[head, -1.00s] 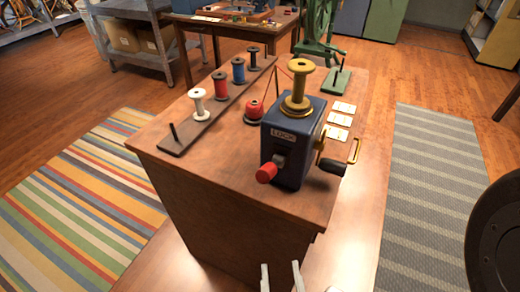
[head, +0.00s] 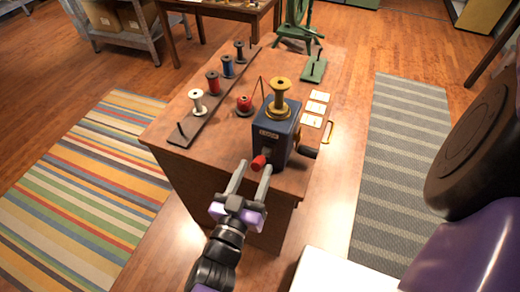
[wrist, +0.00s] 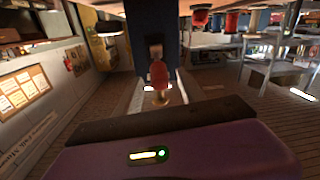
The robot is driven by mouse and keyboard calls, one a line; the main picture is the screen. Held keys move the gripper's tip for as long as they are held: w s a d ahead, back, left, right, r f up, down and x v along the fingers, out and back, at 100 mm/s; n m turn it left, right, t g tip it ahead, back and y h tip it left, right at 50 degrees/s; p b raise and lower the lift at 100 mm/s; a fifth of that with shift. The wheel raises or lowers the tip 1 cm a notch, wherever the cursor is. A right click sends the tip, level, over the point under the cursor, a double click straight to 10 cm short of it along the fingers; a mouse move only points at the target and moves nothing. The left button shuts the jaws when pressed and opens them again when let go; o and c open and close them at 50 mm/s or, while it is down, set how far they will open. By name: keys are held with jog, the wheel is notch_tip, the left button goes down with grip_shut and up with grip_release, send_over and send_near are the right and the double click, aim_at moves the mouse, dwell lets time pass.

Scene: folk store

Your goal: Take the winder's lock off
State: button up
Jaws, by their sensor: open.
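The winder (head: 276,133) is a dark blue box on the wooden table, with a yellow spool (head: 279,100) on top and a small label on its front. Its lock lever, with a red knob (head: 259,161), sticks out from the front face; the red knob also shows in the wrist view (wrist: 159,74), in front of the blue winder body (wrist: 153,25). My gripper (head: 253,167) is open and empty at the table's front edge. Its two fingertips lie on either side of the red knob in the head view; I cannot tell whether they touch it.
A crank with a black handle (head: 306,151) is on the winder's right side. White cards (head: 315,108) lie at the right.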

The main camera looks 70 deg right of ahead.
aim_at(262, 155)
jog(key=d, duration=0.4)
jog(key=d+p, duration=0.1)
jog(key=shift+w+d, duration=0.25)
jog(key=shift+d, duration=0.15)
jog(key=shift+c, duration=0.2)
grip_shut()
dwell(0.9)
